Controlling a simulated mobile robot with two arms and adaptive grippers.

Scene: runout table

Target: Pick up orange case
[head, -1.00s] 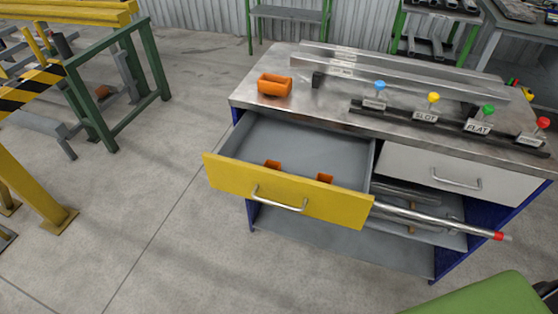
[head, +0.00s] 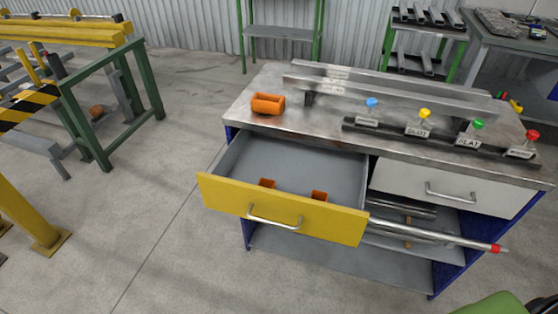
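An orange case (head: 267,104) sits on the back left part of the metal worktop (head: 243,116). It looks like a small open holder. Two smaller orange pieces, a left one (head: 267,184) and a right one (head: 319,196), show inside the open yellow-fronted drawer (head: 283,212), close behind its front panel. I cannot tell whether they are cases of the same kind. Neither of my grippers is in the head view.
Colored knobs with labels, such as the yellow one (head: 425,114), stand on a dark rail along the worktop. A metal bar with a red tip (head: 495,248) sticks out below the closed white drawer (head: 450,188). A green frame (head: 130,110) stands left, with clear floor between.

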